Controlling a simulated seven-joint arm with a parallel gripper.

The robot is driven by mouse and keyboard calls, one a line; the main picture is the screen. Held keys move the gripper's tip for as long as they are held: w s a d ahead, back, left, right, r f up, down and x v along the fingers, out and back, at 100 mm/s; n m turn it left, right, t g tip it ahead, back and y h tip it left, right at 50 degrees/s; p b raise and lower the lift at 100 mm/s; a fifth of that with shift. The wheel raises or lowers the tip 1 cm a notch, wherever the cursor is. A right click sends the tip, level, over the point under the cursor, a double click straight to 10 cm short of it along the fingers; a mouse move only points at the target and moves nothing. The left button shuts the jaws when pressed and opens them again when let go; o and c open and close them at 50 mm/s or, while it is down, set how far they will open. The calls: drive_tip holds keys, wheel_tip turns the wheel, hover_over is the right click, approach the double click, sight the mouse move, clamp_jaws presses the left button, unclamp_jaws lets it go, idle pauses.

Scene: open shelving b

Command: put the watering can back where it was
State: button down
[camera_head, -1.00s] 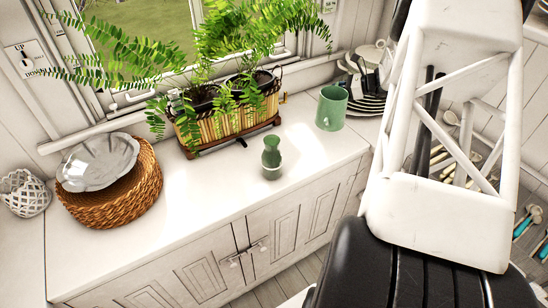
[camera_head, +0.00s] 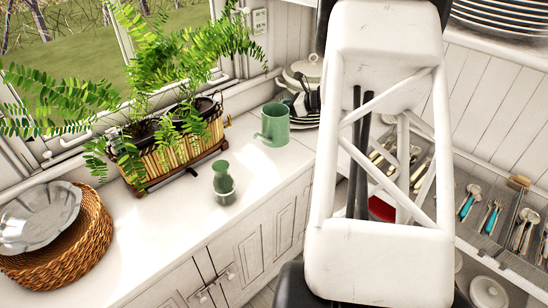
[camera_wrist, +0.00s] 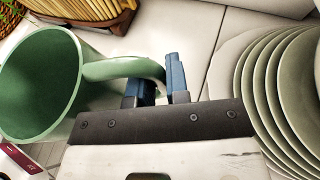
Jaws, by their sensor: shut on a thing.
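A green, open-topped vessel with a loop handle, which I take to be the watering can (camera_head: 272,125), appears upright on the white counter in the head view. The blue fingers are shut on the handle, one on each side. I cannot tell whether the can's base touches the counter.
A stack of plates (camera_wrist: 268,85) stands close to the gripper's right. A small green vase (camera_head: 223,185) stands in front of the fern planter (camera_head: 185,160). A wicker basket (camera_head: 85,245) sits at the left. Bare counter (camera_head: 165,235) lies around the vase.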

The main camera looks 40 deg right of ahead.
drive_tip(key=shift+s+d+m+h, duration=0.15)
drive_tip(key=shift+s+m+h, duration=0.15)
drive_tip(key=shift+h, duration=0.1)
drive_tip(key=shift+f, duration=2.3)
drive_tip(key=shift+f, duration=1.8)
drive_tip(key=c, duration=1.1)
unclamp_jaws()
